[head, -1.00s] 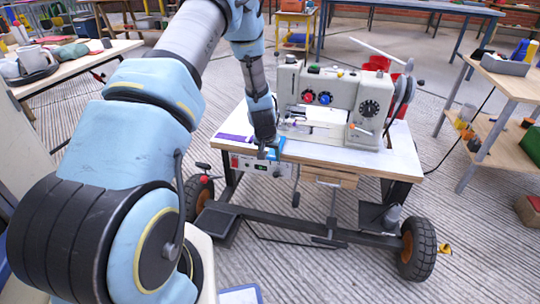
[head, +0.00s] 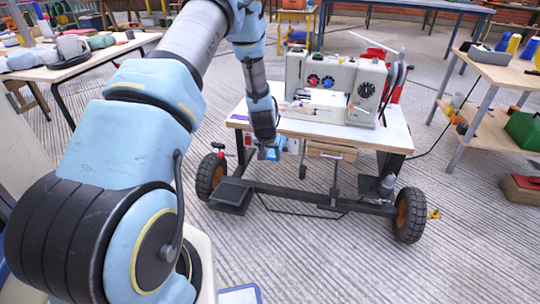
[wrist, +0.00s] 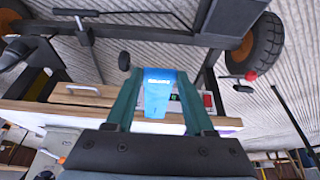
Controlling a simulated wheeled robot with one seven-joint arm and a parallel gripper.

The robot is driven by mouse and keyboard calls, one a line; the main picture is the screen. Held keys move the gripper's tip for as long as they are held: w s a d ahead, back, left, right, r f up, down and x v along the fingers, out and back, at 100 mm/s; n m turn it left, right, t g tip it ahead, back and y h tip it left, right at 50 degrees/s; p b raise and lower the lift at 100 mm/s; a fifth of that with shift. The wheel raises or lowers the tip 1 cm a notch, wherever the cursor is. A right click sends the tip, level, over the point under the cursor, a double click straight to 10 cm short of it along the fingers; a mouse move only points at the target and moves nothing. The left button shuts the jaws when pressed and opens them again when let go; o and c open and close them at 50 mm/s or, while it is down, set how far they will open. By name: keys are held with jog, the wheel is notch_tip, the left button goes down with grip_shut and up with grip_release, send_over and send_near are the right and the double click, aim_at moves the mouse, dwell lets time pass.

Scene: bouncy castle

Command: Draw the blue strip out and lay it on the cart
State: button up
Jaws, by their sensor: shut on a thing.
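The blue strip (head: 272,154) is held in my gripper (head: 264,150), out in front of the cart's front edge. In the wrist view the blue strip (wrist: 160,88) lies between the two green fingers of my gripper (wrist: 158,95), with a small white mark on it. The cart (head: 400,138) has a pale top, dark frame and wheels. A grey sewing machine (head: 340,80) stands on it. My arm hides part of the cart's left side; I cannot tell whether the strip touches the front edge.
A control box with a red button (wrist: 208,100) is at the cart's front, beside a wooden drawer (wrist: 85,95). A shelf table (head: 505,75) stands at the right and a cluttered table (head: 80,68) at the left. Open ribbed floor lies in front of the cart.

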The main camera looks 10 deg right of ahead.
jog(key=s+a+p, duration=0.1)
jog(key=s+a, duration=0.4)
jog(key=s, duration=0.4)
jog(key=shift+s+r, duration=0.15)
jog(key=shift+s, duration=0.05)
dwell(1.6)
jog(key=shift+a+r, duration=0.1)
jog(key=shift+r, duration=0.05)
dwell(0.3)
jog(key=d+p+v, duration=0.1)
jog(key=p+v, duration=0.4)
jog(key=v, duration=0.1)
jog(key=shift+a+r, duration=0.4)
jog(key=shift+r, duration=0.2)
jog(key=shift+w, duration=0.15)
